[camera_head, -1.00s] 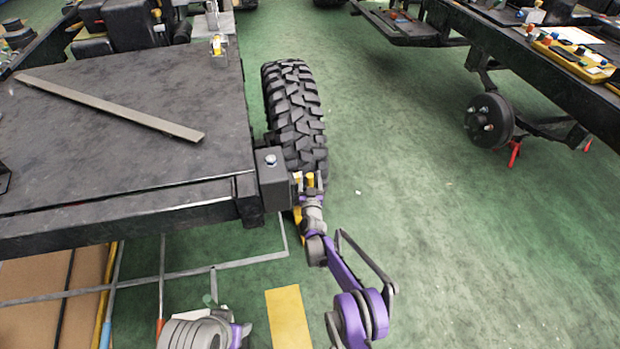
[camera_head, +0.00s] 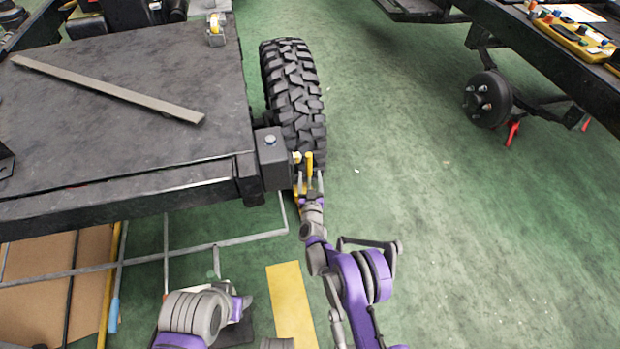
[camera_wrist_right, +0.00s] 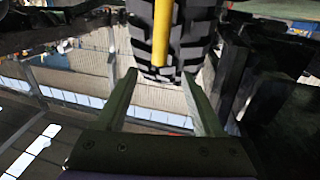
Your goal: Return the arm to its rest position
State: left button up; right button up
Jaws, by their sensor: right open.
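My right arm (camera_head: 352,290), purple and grey, reaches up from the bottom centre of the head view. Its gripper (camera_head: 309,186) is beside the black box (camera_head: 272,160) at the platform's corner, just below the big tyre (camera_head: 293,90). In the right wrist view the gripper (camera_wrist_right: 160,76) has its two fingers wide apart. A yellow bar (camera_wrist_right: 163,32) and the tyre show beyond the fingers, and nothing is seen held. Part of my left arm (camera_head: 195,312) shows at the bottom left; its gripper is not seen.
A dark flat platform (camera_head: 115,90) with a loose grey strip (camera_head: 105,88) fills the left. A grey pipe frame (camera_head: 225,244) is below it. A chassis rail (camera_head: 545,62) with a wheel hub (camera_head: 487,100) is at the right. The green floor (camera_head: 450,230) between is open.

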jog(key=s+d+r+n+g+y, duration=0.1)
jog(key=d+r+g, duration=0.1)
jog(key=r, duration=0.5)
jog(key=s+d+r+g+y, duration=0.1)
jog(key=d+r, duration=0.2)
jog(key=r, duration=0.4)
jog(key=s+d+r+g, duration=0.45)
jog(key=s+r, duration=0.35)
jog(key=s, duration=0.2)
jog(key=s+d+f+m+g+h, duration=0.15)
jog(key=s+d, duration=0.35)
jog(key=s, duration=0.7)
jog(key=s+d+g+h, duration=0.15)
jog(key=s+d, duration=0.25)
jog(key=s, duration=0.8)
jog(key=s+d+f+m+g+h, duration=0.1)
jog(key=s+d+g, duration=0.3)
jog(key=s, duration=0.8)
pick_arm(q)
notch_tip(320, 180, up, 27)
jog(key=w+t+p, duration=0.1)
jog(key=p, duration=2.2)
jog(key=shift+f, duration=0.15)
pick_arm(e)
notch_tip(320, 180, up, 26)
jog(key=t, duration=0.2)
jog(key=shift+w+d+r, duration=0.25)
jog(key=shift+w+d, duration=0.1)
jog(key=shift+d, duration=0.05)
